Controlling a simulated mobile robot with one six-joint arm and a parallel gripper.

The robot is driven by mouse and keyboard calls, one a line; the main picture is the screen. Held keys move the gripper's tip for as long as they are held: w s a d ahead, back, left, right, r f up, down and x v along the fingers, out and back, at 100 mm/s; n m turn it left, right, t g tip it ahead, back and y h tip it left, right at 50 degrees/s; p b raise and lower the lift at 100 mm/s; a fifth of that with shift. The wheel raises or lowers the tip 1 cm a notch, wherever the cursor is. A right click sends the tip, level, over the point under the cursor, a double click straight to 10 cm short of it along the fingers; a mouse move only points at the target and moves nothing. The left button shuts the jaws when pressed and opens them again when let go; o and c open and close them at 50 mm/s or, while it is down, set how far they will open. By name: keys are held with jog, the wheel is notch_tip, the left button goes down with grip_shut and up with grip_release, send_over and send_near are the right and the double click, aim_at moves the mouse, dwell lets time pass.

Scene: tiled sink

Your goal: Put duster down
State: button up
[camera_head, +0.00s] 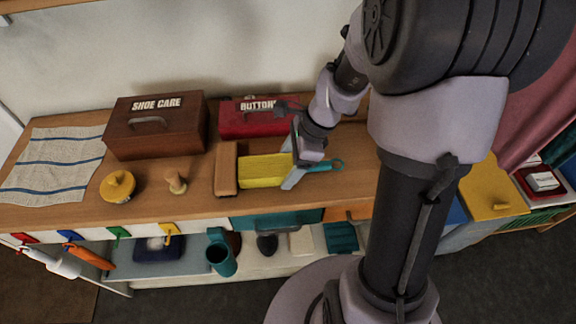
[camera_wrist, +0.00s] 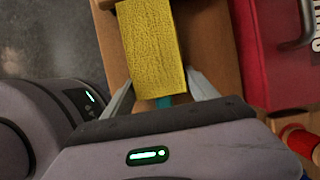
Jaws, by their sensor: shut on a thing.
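The duster has a yellow cloth-like head (camera_head: 264,171) and a teal handle with a looped end (camera_head: 327,165). It lies flat, at or just over the wooden counter; I cannot tell whether it touches. My gripper (camera_head: 292,172) is shut on the duster where head and handle meet, and hides that part. In the wrist view the yellow head (camera_wrist: 150,48) extends out beyond my gripper (camera_wrist: 163,92), with a bit of teal handle between the fingers.
A brown block (camera_head: 227,168) lies close left of the duster head. Behind stand a brown shoe care box (camera_head: 155,124) and a red buttons box (camera_head: 240,120). A wooden knob (camera_head: 175,182), a yellow round tin (camera_head: 118,186) and a striped cloth (camera_head: 55,165) are further left on the wooden counter (camera_head: 215,207).

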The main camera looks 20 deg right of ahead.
jog(key=shift+s+f, duration=0.3)
jog(key=shift+f, duration=0.3)
jog(key=o, duration=1.6)
jog(key=shift+s+f, duration=0.1)
jog(key=shift+r, duration=0.3)
jog(key=w+a+r+p+v, duration=0.1)
jog(key=w+p+v, duration=0.1)
jog(key=p+v, duration=0.8)
jog(key=s+a+r+n+t+b, duration=0.1)
jog(key=s+a+r+n, duration=0.2)
jog(key=s+r+n, duration=0.1)
jog(key=s+a+r+n+t+h+b, duration=0.1)
jog(key=s+a+r+n, duration=0.3)
jog(key=n, duration=0.3)
jog(key=s+a+r+n+t+h+b, duration=0.1)
jog(key=s+a+r+n+t, duration=0.1)
jog(key=s+a+r+n, duration=0.2)
jog(key=shift+s+r+n, duration=0.25)
jog(key=shift+r+n, duration=0.2)
jog(key=shift+n, duration=0.15)
jog(key=shift+s+r+n, duration=0.2)
jog(key=shift+r+n, duration=0.2)
jog(key=shift+n, duration=0.2)
